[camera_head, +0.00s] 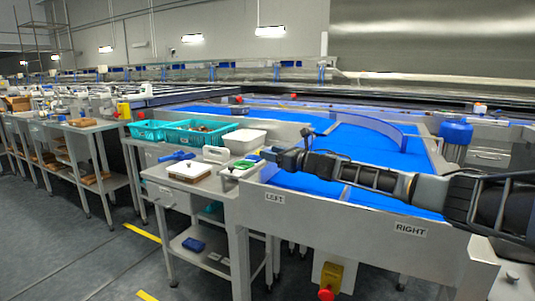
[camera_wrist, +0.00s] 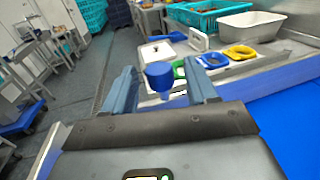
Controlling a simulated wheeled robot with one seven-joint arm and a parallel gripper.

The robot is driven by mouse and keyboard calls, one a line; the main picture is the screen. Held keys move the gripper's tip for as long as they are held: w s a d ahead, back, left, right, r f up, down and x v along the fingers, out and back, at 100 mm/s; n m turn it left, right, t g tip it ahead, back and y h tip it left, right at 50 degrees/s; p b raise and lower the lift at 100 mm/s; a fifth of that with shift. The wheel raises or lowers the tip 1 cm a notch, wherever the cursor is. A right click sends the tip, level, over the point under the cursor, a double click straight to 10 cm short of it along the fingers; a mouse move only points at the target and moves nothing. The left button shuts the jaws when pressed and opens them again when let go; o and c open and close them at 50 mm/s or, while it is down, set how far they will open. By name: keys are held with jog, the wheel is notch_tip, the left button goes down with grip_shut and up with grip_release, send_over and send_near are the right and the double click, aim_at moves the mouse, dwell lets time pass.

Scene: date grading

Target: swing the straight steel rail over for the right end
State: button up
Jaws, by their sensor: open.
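My gripper (camera_head: 268,154) is open above the left end of the near steel side wall, by the LEFT label (camera_head: 274,198). In the wrist view its two fingers (camera_wrist: 161,68) stand apart, with a round blue knob (camera_wrist: 158,76) on a short stem showing between them. I cannot tell whether either finger touches it. In the head view the knob is not clearly seen. A thin pale straight strip (camera_head: 345,192), perhaps the steel rail, crosses the blue belt (camera_head: 310,184) beneath my arm, which hides part of it. The RIGHT label (camera_head: 410,230) is on the same wall, further right.
A side table (camera_head: 160,178) left of the belt bears a blue handheld tool (camera_head: 177,156), a white tray and a scale. Teal crates (camera_head: 147,131) and a white tub (camera_head: 244,141) stand behind. A curved guide (camera_head: 370,125) stands on the far belt. A red button (camera_head: 326,293) is below the wall.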

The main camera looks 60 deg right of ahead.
jog(key=shift+w+d, duration=0.15)
jog(key=shift+w, duration=1)
jog(key=shift+c, duration=0.2)
grip_shut()
